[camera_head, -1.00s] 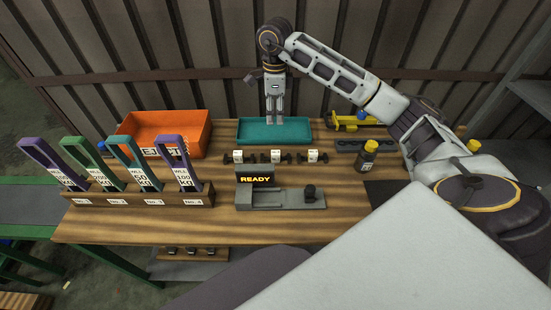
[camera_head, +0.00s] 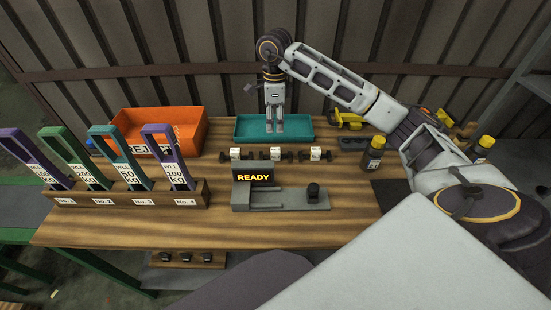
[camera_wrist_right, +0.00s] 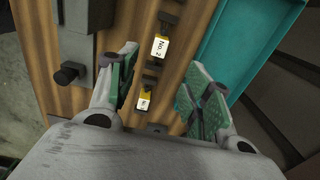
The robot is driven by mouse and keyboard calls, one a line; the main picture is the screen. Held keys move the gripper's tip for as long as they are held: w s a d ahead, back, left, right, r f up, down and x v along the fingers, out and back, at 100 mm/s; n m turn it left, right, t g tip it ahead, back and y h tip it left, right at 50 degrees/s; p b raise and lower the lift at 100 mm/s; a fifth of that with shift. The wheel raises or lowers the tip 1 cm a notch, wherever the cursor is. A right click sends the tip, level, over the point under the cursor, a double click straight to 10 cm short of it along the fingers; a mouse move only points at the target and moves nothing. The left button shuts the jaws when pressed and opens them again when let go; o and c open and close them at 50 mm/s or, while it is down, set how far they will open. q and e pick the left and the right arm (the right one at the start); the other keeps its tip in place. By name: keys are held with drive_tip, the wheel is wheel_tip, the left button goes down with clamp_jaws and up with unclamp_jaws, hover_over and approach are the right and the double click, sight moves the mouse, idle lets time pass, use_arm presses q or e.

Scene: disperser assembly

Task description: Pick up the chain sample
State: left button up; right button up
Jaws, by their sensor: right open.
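Several small dark chain samples with white tags lie in a row across the middle of the table, with one tagged sample (camera_head: 276,154) in the centre. In the right wrist view, a sample tagged No. 2 (camera_wrist_right: 160,47) lies beyond the fingertips, and another tagged sample (camera_wrist_right: 144,98) shows between the fingers. My right gripper (camera_head: 275,131) is open and empty. It points down in front of the teal tray (camera_head: 305,133), just behind the row in the head view. Its green-padded fingers (camera_wrist_right: 155,75) are spread wide in the wrist view. My left gripper is out of view.
A grey tester with a READY screen (camera_head: 254,178) stands in front of the row. A wooden rack (camera_head: 80,198) of coloured slings is at left. An orange bin (camera_head: 190,125) stands behind it. Bottles (camera_head: 372,155) are at right. The table front is clear.

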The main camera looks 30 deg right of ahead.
approach(275, 149)
drive_tip(key=shift+s+a+f, duration=0.1)
drive_tip(key=shift+f, duration=2.5)
drive_tip(key=shift+f, duration=0.1)
drive_tip(key=shift+f+p, duration=0.45)
drive_tip(key=shift+f, duration=2.05)
clamp_jaws()
